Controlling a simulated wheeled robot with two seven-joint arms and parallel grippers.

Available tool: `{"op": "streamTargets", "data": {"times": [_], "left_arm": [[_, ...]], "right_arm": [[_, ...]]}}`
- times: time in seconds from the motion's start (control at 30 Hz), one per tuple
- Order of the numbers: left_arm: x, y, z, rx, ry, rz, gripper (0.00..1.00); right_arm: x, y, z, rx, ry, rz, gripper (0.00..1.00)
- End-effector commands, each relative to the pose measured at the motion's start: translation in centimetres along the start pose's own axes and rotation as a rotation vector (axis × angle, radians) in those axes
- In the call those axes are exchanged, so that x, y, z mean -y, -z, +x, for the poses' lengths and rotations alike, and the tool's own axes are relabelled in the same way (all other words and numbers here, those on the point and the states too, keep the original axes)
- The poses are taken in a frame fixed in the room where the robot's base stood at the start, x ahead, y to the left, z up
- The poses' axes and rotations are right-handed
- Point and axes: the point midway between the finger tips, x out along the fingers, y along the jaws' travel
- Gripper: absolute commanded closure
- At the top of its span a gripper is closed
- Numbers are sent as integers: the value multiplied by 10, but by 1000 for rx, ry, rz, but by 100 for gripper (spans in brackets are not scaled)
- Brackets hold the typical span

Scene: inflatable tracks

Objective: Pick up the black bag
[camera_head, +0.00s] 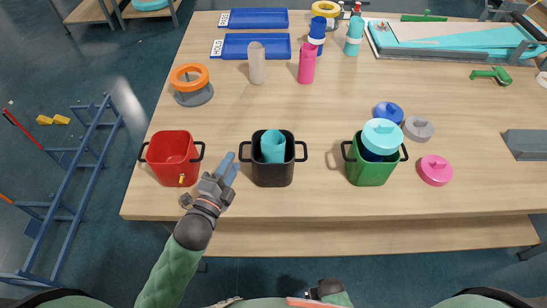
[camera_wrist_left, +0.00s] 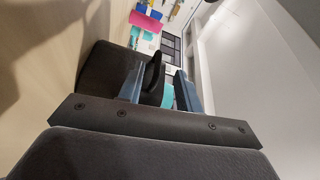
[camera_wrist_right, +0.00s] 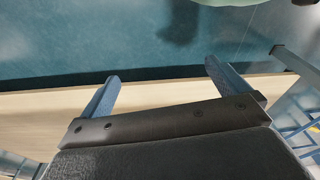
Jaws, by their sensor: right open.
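The black bag (camera_head: 273,174) stands upright on the wooden table, with a handle on each side and a teal cup (camera_head: 273,146) inside. My left gripper (camera_head: 231,163) is just left of it, by its left handle (camera_head: 245,151). In the left wrist view the dark bag (camera_wrist_left: 101,70) fills the left side. Its handle (camera_wrist_left: 153,72) shows between the fingers of my left gripper (camera_wrist_left: 160,86), which stand apart, with a gap beside the handle. My right gripper (camera_wrist_right: 161,72) is open and empty in the right wrist view, above the table's edge.
A red bag (camera_head: 172,150) stands left of my left gripper. A green bag (camera_head: 369,175) with teal and blue items stands to the right. Bottles (camera_head: 306,65), blue trays (camera_head: 256,46) and an orange ring stand (camera_head: 192,85) are farther back. The table (camera_head: 310,110) is clear behind the black bag.

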Motion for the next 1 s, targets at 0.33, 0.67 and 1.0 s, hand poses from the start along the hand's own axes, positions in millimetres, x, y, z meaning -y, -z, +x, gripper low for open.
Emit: {"op": "streamTargets", "data": {"times": [0.33,0.67,1.0], "left_arm": [[1,4,25,1,-1,-1,65],[-1,5,50,0,-1,0,65],[-2,5,52,0,-1,0,73]], "right_arm": [[-10,-14,33,-18,-15,-9,0],[-20,-30,60,-37,-26,-18,0],[-20,-31,63,-40,-27,-18,0]]}}
